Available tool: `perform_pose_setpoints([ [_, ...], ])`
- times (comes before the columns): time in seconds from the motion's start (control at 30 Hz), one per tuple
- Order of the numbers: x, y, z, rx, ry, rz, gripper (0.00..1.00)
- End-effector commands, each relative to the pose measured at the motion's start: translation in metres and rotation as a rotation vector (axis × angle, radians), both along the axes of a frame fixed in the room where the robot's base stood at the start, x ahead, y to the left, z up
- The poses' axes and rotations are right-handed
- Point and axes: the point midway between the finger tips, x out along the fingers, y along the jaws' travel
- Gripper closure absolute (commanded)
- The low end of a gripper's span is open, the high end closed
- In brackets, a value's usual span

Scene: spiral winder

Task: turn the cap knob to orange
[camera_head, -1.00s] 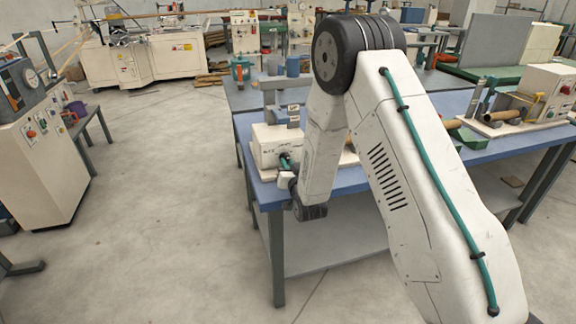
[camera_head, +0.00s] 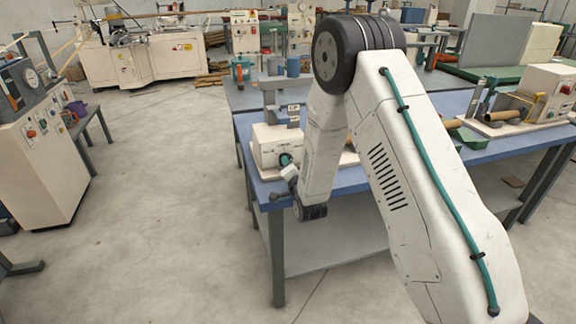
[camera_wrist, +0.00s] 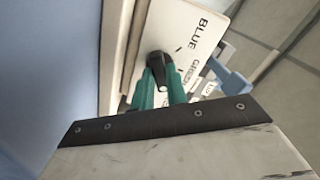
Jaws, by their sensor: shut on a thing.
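The cap knob (camera_wrist: 159,59) is dark and round, on a white panel (camera_wrist: 185,22) with printed labels. "BLUE" is readable and "GREEN" partly so; I cannot see an orange label. My gripper (camera_wrist: 159,74) has its teal fingers closed on both sides of the knob. The fingers hide part of it, and I cannot tell where it points. In the head view, my gripper (camera_head: 286,160) is at the front face of the cream machine box (camera_head: 263,150), on the blue table's left end. The labels there are too small to read.
The blue table (camera_head: 345,181) carries the box, with a grey and blue upright part (camera_head: 284,112) behind it. My own arm hides the table's middle. Another machine (camera_head: 548,90) stands at the right.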

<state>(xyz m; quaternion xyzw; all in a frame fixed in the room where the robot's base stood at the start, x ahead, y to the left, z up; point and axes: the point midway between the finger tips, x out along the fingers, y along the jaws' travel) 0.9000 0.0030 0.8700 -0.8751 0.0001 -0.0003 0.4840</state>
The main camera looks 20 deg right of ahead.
Motion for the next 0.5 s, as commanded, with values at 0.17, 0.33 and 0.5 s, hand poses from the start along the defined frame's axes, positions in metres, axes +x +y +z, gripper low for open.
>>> perform_pose_setpoints([
  [0.17, -0.0008, 0.0007, -0.0015, 0.039, 0.004, 0.002, 1.00],
  [0.33, -0.0008, 0.0008, -0.0015, 0.053, 0.004, 0.002, 1.00],
  [0.5, -0.0008, 0.0008, -0.0015, 0.053, 0.004, 0.002, 1.00],
])
